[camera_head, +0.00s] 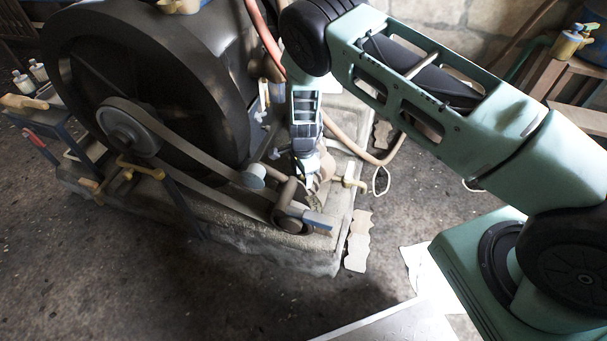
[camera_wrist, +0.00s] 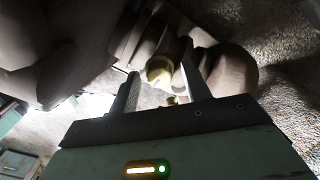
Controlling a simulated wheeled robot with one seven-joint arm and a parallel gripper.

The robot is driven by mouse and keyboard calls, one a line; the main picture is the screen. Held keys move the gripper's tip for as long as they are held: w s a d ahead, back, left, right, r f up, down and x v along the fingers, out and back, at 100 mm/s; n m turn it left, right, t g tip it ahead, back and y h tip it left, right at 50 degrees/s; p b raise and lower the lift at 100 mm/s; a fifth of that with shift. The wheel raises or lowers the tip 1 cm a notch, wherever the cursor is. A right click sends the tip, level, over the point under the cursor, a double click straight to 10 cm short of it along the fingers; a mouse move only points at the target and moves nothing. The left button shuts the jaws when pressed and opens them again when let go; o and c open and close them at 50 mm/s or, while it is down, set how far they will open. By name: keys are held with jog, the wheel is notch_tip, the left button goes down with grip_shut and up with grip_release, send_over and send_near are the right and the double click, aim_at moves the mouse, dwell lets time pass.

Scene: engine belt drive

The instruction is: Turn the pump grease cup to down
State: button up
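In the wrist view, a rounded brass-yellow cup (camera_wrist: 159,69), which looks like the pump grease cup, sits on a dark rounded body (camera_wrist: 150,35). My gripper (camera_wrist: 160,72) has its two fingers apart, one on each side of the cup. Gaps show between the cup and the fingers, so the gripper is open and around it, not clamped. In the head view, my gripper (camera_head: 308,177) points down at the pump end of the engine base, above a pipe-like pump part (camera_head: 287,192). The cup is not clearly made out there, being small and close to the gripper.
A large dark flywheel (camera_head: 150,75) with a belt (camera_head: 200,165) stands left of my gripper. A brass tap (camera_head: 352,183) and a hose (camera_head: 345,145) lie close on the right. A blue-handled lever (camera_head: 318,220) is in front. The floor (camera_head: 190,290) in front is mostly clear.

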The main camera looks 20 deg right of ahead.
notch_tip(320, 180, up, 17)
jog(key=p, duration=0.3)
jog(key=shift+r, duration=0.2)
dwell(0.8)
jog(key=s+a+r+n+y, duration=0.1)
jog(key=s+a+r+n, duration=0.25)
jog(key=s+r, duration=0.25)
jog(key=s+a+r+n+g, duration=0.1)
jog(key=s+a+r+n, duration=0.2)
jog(key=s+r+n, duration=0.25)
jog(key=s+a+r+n+y, duration=0.1)
jog(key=s+a+r+n, duration=0.2)
jog(key=s+r, duration=0.3)
jog(key=s+d+r+n+t+h, duration=0.1)
jog(key=s+d+r+n, duration=0.1)
jog(key=s+r+n, duration=0.35)
jog(key=s+d+r+n, duration=0.25)
jog(key=s+n, duration=0.45)
jog(key=s, duration=0.4)
notch_tip(320, 180, up, 19)
jog(key=p, duration=1.9)
jog(key=shift+w+a+r+p, duration=0.15)
jog(key=shift+w+a+p, duration=0.05)
jog(key=shift+a+p, duration=0.2)
